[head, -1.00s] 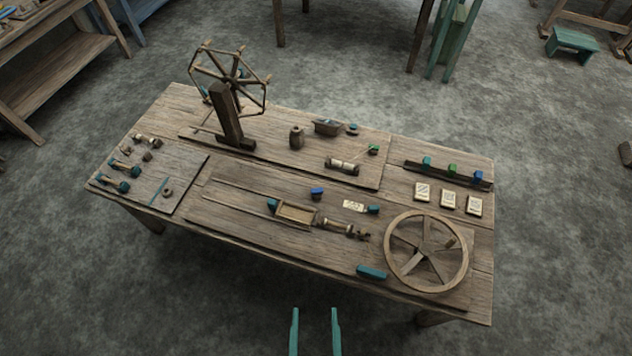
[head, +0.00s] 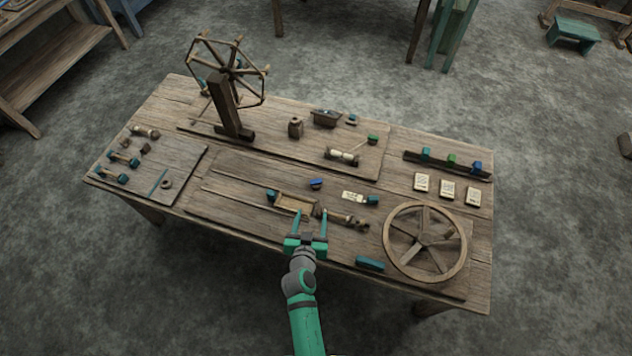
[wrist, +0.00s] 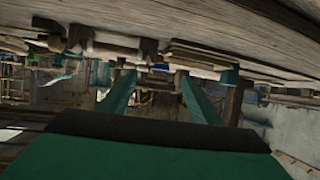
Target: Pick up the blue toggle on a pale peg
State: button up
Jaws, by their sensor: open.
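A small blue toggle (head: 477,166) stands at the right end of a dark rack at the table's back right. Another small blue piece (head: 316,184) sits on the board near the table's middle. The pale peg is too small to make out under either one. My gripper (head: 311,214) is open and empty over the front middle of the table, nearer the middle blue piece and well left of the rack. In the wrist view my gripper (wrist: 155,76) shows two separate green fingers; I cannot pick out a blue toggle there.
The dark rack (head: 410,156) also holds a teal toggle (head: 426,153) and a green toggle (head: 451,159). Pale cards (head: 447,190) lie before it. A spoked wheel (head: 403,250) lies at the front right. A wooden tray (head: 294,204) is by my gripper. A tall reel (head: 228,75) stands back left.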

send_near(316, 181)
jog(key=shift+w+f+m+h, duration=0.2)
jog(key=shift+w+f+h, duration=0.1)
jog(key=shift+w, duration=0.25)
jog(key=shift+w+f+m+h, duration=0.2)
jog(key=shift+w+f, duration=0.05)
jog(key=shift+w, duration=0.35)
jog(key=shift+x, duration=2.9)
jog(key=shift+a, duration=0.15)
jog(key=c, duration=1.2)
